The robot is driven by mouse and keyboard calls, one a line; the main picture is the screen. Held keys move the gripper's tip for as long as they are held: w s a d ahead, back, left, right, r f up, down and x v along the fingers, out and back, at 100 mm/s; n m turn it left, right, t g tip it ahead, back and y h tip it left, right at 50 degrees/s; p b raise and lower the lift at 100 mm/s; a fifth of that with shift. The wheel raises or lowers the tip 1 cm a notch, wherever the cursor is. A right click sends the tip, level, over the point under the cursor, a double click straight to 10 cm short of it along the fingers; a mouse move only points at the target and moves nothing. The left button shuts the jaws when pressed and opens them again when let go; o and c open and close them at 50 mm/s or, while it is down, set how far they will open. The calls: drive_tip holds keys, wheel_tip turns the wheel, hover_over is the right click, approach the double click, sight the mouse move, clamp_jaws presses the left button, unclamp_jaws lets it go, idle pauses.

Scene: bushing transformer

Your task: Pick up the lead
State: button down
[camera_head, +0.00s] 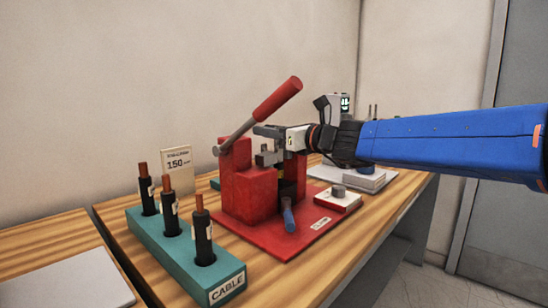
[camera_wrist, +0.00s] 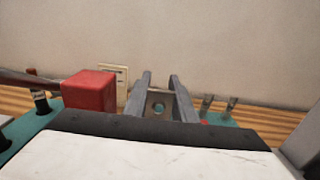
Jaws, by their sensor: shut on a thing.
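My gripper (camera_head: 266,142) is at the red press, just right of its upright block. In the wrist view its two grey fingers (camera_wrist: 161,80) are shut on the lead, whose grey flat end with a round hole (camera_wrist: 159,104) shows between them. In the head view a dark body of the lead seems to reach down beside the press block, but the gripper and press hide most of it. I cannot tell whether it is clear of the press.
The red press (camera_head: 249,196) has a raised lever (camera_head: 277,99) and a blue handle (camera_head: 288,215) in front. A teal cable rack (camera_head: 172,250) with three black cables stands at left front. A sign (camera_head: 177,172) stands behind.

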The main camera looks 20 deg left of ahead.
wheel_tip(320, 180, up, 35)
idle(1.3)
drive_tip(key=shift+d, duration=0.1)
